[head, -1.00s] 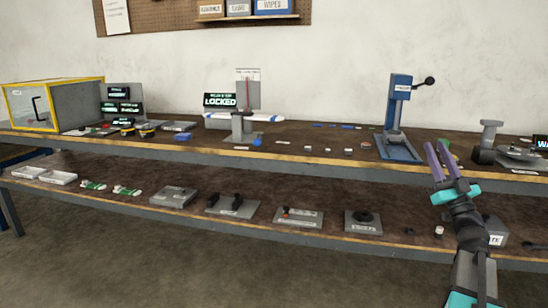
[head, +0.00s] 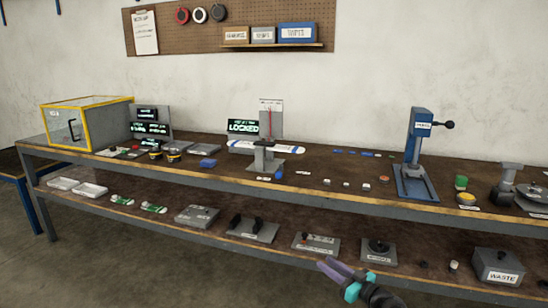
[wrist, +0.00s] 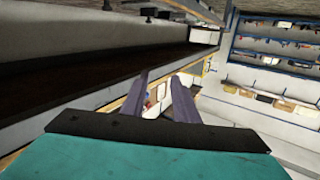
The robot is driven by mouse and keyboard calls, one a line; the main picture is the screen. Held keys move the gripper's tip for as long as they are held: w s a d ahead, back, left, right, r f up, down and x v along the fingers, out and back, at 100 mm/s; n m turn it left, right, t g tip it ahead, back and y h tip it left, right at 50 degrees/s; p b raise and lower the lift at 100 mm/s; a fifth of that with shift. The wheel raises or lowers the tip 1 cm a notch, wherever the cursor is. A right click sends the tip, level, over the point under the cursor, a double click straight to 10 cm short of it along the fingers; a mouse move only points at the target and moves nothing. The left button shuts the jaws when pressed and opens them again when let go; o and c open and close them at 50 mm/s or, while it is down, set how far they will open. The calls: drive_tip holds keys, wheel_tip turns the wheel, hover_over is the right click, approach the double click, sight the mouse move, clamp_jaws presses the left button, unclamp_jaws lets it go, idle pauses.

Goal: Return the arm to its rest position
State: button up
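My gripper (head: 338,272) shows at the bottom of the head view, with purple fingers and a teal body, in front of the bench's lower shelf. In the wrist view, the two fingers (wrist: 160,98) stand apart with a gap between them and nothing held. The arm behind the gripper is mostly cut off by the bottom edge of the head view.
The bench top (head: 320,172) holds a yellow-framed box (head: 102,125), a stand with a white-and-blue tube (head: 238,147), and a blue press (head: 420,145). The lower shelf (head: 290,228) holds grey fixtures and a waste box (head: 498,265). Open floor (head: 130,270) lies at the lower left.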

drive_tip(key=s+a+f+g+p, duration=0.5)
drive_tip(key=s+a+f+g, duration=0.2)
drive_tip(key=s+a+f, duration=0.5)
drive_tip(key=s+a+f+g+h+p, duration=0.2)
drive_tip(key=s+a+f+g+p, duration=0.25)
drive_tip(key=s+f, duration=0.65)
drive_tip(key=s+d+f+g+h+p, duration=0.1)
drive_tip(key=s+f+g+h, duration=0.2)
drive_tip(key=s, duration=0.8)
drive_tip(key=s+d+f+m+g+h, duration=0.3)
drive_tip(key=s+d+m+h, duration=0.3)
drive_tip(key=s+d, duration=0.7)
drive_tip(key=shift+d+m+g+p, duration=0.15)
drive_tip(key=shift+m+g+p, duration=0.2)
drive_tip(key=shift+g, duration=0.5)
drive_tip(key=shift+f, duration=0.1)
